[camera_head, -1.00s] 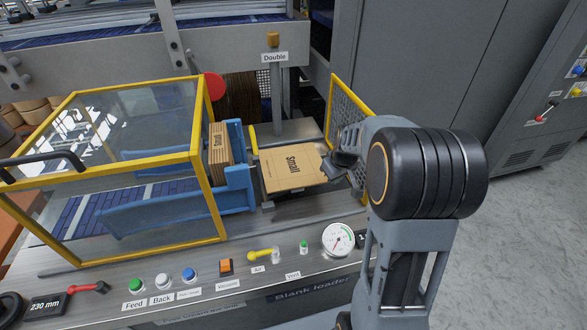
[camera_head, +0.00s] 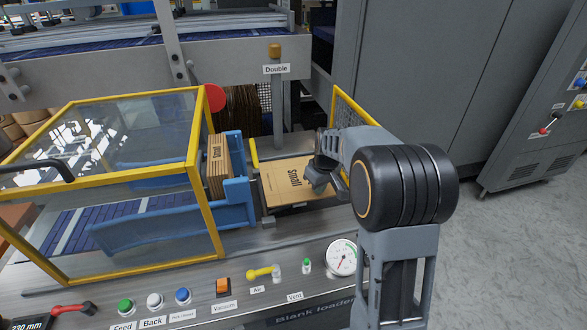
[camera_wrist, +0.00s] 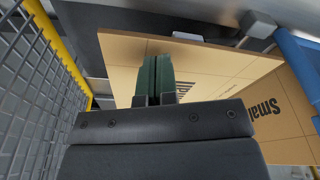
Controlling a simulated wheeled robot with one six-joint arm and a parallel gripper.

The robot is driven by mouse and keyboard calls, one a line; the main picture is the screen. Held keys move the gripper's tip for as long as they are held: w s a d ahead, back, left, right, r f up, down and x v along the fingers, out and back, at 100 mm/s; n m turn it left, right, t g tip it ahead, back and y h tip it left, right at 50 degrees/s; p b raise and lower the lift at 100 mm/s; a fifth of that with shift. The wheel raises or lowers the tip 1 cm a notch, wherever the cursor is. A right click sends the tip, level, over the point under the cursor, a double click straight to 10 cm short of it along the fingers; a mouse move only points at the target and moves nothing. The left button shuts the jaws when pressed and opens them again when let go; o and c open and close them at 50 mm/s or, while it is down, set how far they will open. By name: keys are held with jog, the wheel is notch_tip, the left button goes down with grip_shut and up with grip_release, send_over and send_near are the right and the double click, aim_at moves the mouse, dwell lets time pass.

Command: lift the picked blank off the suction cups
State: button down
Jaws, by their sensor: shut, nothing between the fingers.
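The picked blank (camera_head: 284,186) is a flat brown cardboard sheet marked "Small". It lies roughly level between the blue magazine and the yellow-framed mesh guard; the suction cups under it are hidden. In the wrist view the blank (camera_wrist: 218,88) spreads behind the fingers. My gripper (camera_head: 318,186) is over the right part of the blank in the head view, covering its right edge. In the wrist view my gripper's green fingertips (camera_wrist: 155,78) are together with nothing between them, overlapping the blank in the picture; whether they touch it is unclear.
A stack of "Small" blanks (camera_head: 217,166) stands upright in the blue magazine (camera_head: 237,182). A yellow-framed clear guard (camera_head: 196,165) is on the left. The mesh guard (camera_wrist: 40,85) is close on the left in the wrist view. A panel with buttons and a gauge (camera_head: 342,257) runs along the front.

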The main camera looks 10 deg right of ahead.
aim_at(293, 173)
jog(key=w+a, duration=0.1)
jog(key=w, duration=0.3)
jog(key=w+a+p, duration=0.1)
jog(key=w+a, duration=0.1)
jog(key=w, duration=0.1)
jog(key=w+a, duration=0.1)
jog(key=w, duration=0.3)
jog(key=shift+w+a, duration=0.3)
jog(key=shift+w+a+f, duration=0.1)
jog(key=shift+w, duration=0.15)
jog(key=shift+s+f, duration=0.15)
jog(key=shift+f, duration=0.55)
